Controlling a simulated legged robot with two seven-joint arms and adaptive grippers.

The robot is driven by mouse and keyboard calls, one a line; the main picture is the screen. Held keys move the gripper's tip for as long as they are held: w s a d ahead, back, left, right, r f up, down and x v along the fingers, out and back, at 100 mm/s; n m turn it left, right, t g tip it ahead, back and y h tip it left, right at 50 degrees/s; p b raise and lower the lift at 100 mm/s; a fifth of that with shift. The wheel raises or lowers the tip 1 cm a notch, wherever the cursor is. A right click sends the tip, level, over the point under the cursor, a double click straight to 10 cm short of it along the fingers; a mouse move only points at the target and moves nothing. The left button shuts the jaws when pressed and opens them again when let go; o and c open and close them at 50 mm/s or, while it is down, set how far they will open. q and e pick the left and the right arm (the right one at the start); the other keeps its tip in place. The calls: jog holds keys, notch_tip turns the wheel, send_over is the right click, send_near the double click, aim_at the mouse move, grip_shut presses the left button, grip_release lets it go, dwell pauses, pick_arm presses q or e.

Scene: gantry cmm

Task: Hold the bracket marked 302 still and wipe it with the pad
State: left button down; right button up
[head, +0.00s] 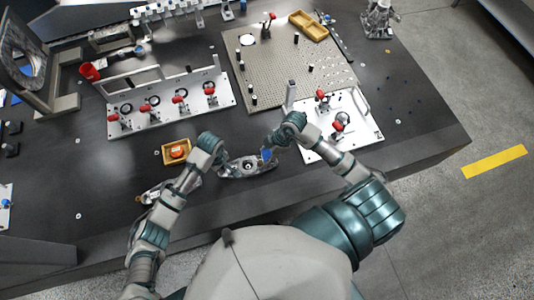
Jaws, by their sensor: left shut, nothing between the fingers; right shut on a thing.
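A grey metal bracket (240,168) lies on the dark table in front of me, between my two grippers. Its marking is too small to read. My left gripper (221,163) is shut with nothing in it, at the bracket's left end; I cannot tell whether it touches. My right gripper (270,147) is shut on a small blue pad (267,155), at the bracket's right end. The pad is partly hidden by the gripper, and I cannot tell whether it presses on the bracket.
A small yellow tray (165,158) with an orange-red item stands left of my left gripper. Fixture plates with red-handled clamps (180,103) (352,135) stand behind, left and right. A perforated plate (285,70) lies further back. The table's right part (420,125) is mostly clear.

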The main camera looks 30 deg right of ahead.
aim_at(267, 158)
jog(key=shift+f, duration=1.55)
dwell(0.8)
jog(key=shift+s, duration=0.1)
jog(key=shift+s+a, duration=0.15)
jog(key=shift+s, duration=0.3)
jog(key=shift+s+a, duration=0.15)
jog(key=shift+s, duration=0.3)
jog(key=shift+w+d+r, duration=0.1)
jog(key=shift+w+d, duration=0.1)
jog(key=shift+w, duration=0.3)
jog(key=shift+w+d, duration=0.15)
jog(key=shift+w, duration=0.3)
